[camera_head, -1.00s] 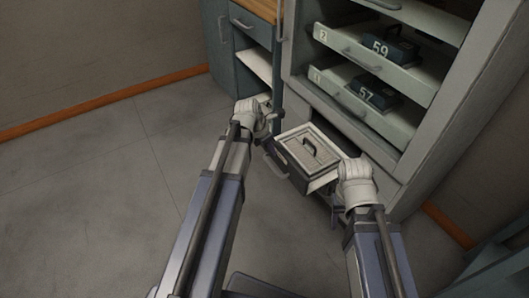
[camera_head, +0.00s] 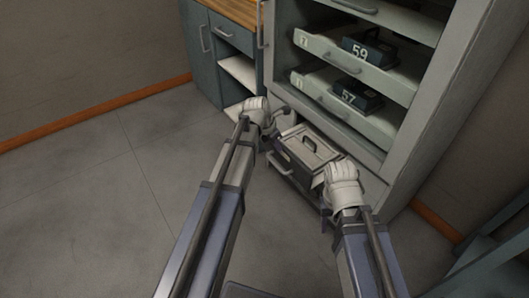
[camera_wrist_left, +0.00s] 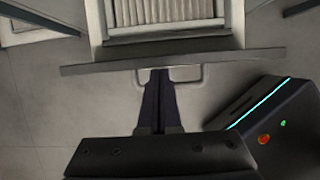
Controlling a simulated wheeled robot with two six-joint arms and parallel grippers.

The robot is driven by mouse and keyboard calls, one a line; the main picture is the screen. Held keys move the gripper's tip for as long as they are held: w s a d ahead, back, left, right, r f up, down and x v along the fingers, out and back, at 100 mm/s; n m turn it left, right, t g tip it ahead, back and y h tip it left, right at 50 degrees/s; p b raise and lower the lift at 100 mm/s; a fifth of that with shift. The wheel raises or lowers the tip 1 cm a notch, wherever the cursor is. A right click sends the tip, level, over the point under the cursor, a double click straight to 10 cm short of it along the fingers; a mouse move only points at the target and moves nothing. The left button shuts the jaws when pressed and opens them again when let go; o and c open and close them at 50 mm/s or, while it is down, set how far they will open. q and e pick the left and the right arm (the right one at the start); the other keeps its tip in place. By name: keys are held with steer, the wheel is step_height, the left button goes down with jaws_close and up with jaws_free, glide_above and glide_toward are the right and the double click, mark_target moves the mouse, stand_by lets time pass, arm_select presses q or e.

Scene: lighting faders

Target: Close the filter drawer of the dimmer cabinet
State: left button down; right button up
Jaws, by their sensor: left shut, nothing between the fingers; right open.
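The filter drawer stands partly out of the bottom of the grey dimmer cabinet (camera_head: 427,125). In the head view its front (camera_head: 290,167) has a bar handle, and a framed filter with a dark grip (camera_head: 312,147) lies in it. In the left wrist view the drawer front (camera_wrist_left: 90,69) runs across, with the pale ribbed filter (camera_wrist_left: 165,12) behind. My left gripper (camera_wrist_left: 158,75) is shut and empty, its tips at the drawer front's middle, between the handle's ends; contact is unclear. My right gripper (camera_head: 326,212) is open beside the drawer's right side, its fingers mostly hidden.
Above the drawer are pulled-out shelves with dark modules marked 59 (camera_head: 368,53) and 57 (camera_head: 357,96). A blue-grey cupboard (camera_head: 212,60) with open shelves stands left. Floor (camera_head: 90,190) is clear at left. Blue-grey furniture (camera_head: 495,240) stands lower right.

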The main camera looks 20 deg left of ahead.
arm_select(q)
steer(key=w+d, duration=0.2)
steer(key=w, duration=0.1)
steer(key=w+d, duration=0.5)
steer(key=w, duration=0.1)
steer(key=shift+w+d, duration=0.2)
